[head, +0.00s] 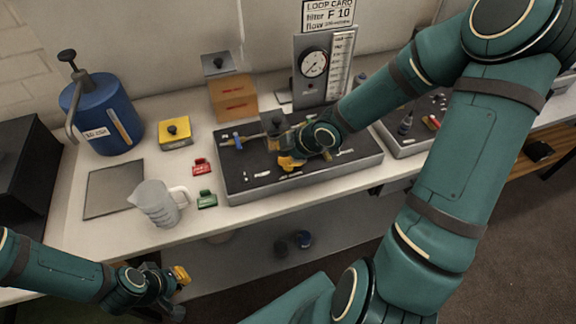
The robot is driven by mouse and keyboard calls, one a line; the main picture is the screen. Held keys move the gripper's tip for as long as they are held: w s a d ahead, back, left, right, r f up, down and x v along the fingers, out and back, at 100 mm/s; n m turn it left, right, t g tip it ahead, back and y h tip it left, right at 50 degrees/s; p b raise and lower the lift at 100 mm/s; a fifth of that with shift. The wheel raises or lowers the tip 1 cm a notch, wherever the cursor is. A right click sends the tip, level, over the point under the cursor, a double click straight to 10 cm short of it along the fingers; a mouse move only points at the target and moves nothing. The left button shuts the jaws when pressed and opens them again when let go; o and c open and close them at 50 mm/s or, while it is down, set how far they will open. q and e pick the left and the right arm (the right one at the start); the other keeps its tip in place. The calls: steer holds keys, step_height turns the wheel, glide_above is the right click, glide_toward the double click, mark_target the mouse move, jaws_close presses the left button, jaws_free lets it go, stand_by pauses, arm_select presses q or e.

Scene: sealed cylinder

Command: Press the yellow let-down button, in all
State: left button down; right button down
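A yellow box with a black round knob on top (175,133) stands on the bench between the blue canister and the dark tray; it is the only yellow button-like thing I can make out. My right gripper (288,162) is low over the dark tray, to the right of the yellow box and apart from it. Its yellow fingertip pad shows, but its wrist hides the gap between the fingers. My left gripper (181,277) is in front of the bench edge, below the beaker, well away from the yellow box. Its finger gap is not clear.
The grey-rimmed dark tray (233,190) holds brass fittings. A blue canister (103,112), a clear beaker (158,204), red (201,166) and green (207,199) tags and a flat grey plate (113,190) are nearby. A gauge panel (312,64) stands behind the tray.

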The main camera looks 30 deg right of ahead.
steer(key=shift+f+b, duration=0.35)
steer(key=shift+f, duration=0.15)
steer(key=shift+f+b, duration=0.3)
steer(key=shift+f, duration=0.05)
stand_by(0.6)
steer(key=shift+r, duration=0.2)
steer(key=shift+r+p, duration=0.65)
steer(key=shift+p, duration=0.25)
step_height(320, 180, up, 5)
steer(key=p, duration=0.5)
